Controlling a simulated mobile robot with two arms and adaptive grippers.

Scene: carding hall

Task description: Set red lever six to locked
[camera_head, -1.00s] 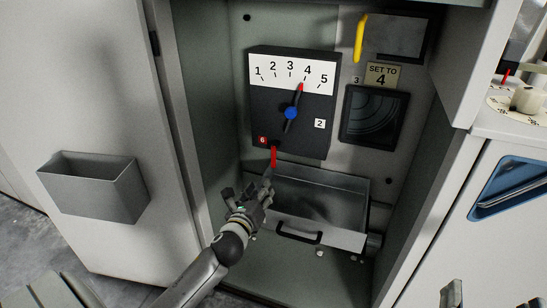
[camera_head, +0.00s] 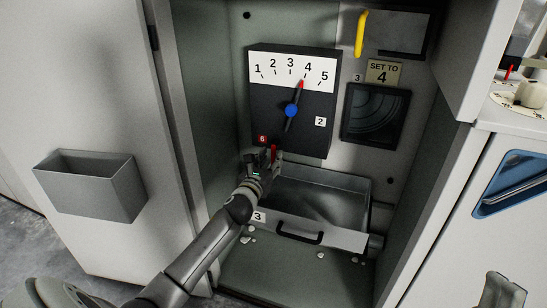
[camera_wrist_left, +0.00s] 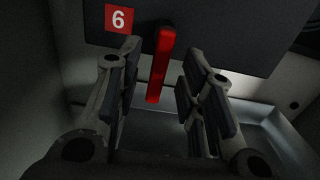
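The red lever six (camera_head: 274,153) hangs below the lower left of the black dial box (camera_head: 262,113), beside a red label "6" (camera_head: 262,139). It points down. My left gripper (camera_head: 263,160) is at the lever. In the left wrist view the red lever (camera_wrist_left: 160,65) shows between the two spread fingers of the left gripper (camera_wrist_left: 155,90), with a gap on each side. The red label 6 (camera_wrist_left: 118,18) is above left. The pointer (camera_head: 301,86) on the dial stands at 4. My right gripper is not clearly seen.
An open metal drawer (camera_head: 345,238) with a black handle lies below the dial box, with white bits around it. A yellow handle (camera_head: 361,34) and a "SET TO 4" sign (camera_head: 383,72) are at the right. The cabinet's side walls flank the arm.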

